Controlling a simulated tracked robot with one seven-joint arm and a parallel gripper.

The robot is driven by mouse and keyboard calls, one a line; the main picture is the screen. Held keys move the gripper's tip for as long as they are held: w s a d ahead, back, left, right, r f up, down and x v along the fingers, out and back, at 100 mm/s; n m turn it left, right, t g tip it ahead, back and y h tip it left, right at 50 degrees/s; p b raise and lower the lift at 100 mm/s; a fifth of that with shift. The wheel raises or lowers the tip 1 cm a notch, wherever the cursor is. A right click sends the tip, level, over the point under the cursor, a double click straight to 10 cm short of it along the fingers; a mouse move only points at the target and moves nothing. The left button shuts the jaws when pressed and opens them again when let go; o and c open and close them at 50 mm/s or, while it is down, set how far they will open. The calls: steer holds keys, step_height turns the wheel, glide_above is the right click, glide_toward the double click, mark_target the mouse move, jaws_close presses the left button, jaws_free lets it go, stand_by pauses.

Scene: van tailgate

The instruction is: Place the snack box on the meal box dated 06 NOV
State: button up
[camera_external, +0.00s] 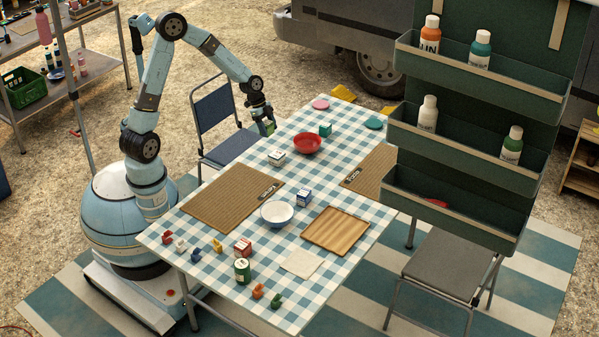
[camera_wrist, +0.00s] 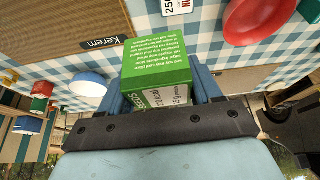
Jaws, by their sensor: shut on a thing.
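My gripper (camera_external: 267,123) is shut on a green and white snack box (camera_wrist: 157,68), with lettering that includes "SEEDS". It holds the box above the table's far left edge; the box (camera_external: 268,128) shows small in the external view. A white box (camera_external: 277,158) with a dark marking on top, possibly a meal box, stands on the table left of the red bowl. A white box edge (camera_wrist: 178,6) near the red bowl in the wrist view carries partly cut-off print, "250" or similar. I cannot read "06 NOV" on any box.
A red bowl (camera_external: 307,143) and a small green box (camera_external: 325,129) stand near the white box. A blue and white carton (camera_external: 303,197), a white bowl (camera_external: 277,213) and a brown placemat (camera_external: 232,198) are nearer. A chair (camera_external: 216,115) stands at the left side.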

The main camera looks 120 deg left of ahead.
steer(key=s+d, duration=0.6)
steer(key=s, duration=0.1)
steer(key=w+a+f, duration=0.1)
steer(key=w+a, duration=0.1)
steer(key=w+a+f, duration=0.1)
steer(key=w+a, duration=0.1)
steer(key=w+a+f, duration=0.2)
steer(key=shift+a, duration=0.3)
glide_toward(281, 156)
steer(key=shift+w+d+f, duration=0.15)
steer(key=shift+w+f, duration=0.6)
steer(key=shift+w, duration=0.3)
steer(key=shift+w+f, duration=0.1)
steer(key=shift+f, duration=0.1)
steer(key=f, duration=0.3)
steer(key=shift+a+f, duration=0.15)
steer(key=shift+a, duration=0.05)
steer(key=o, duration=1.1)
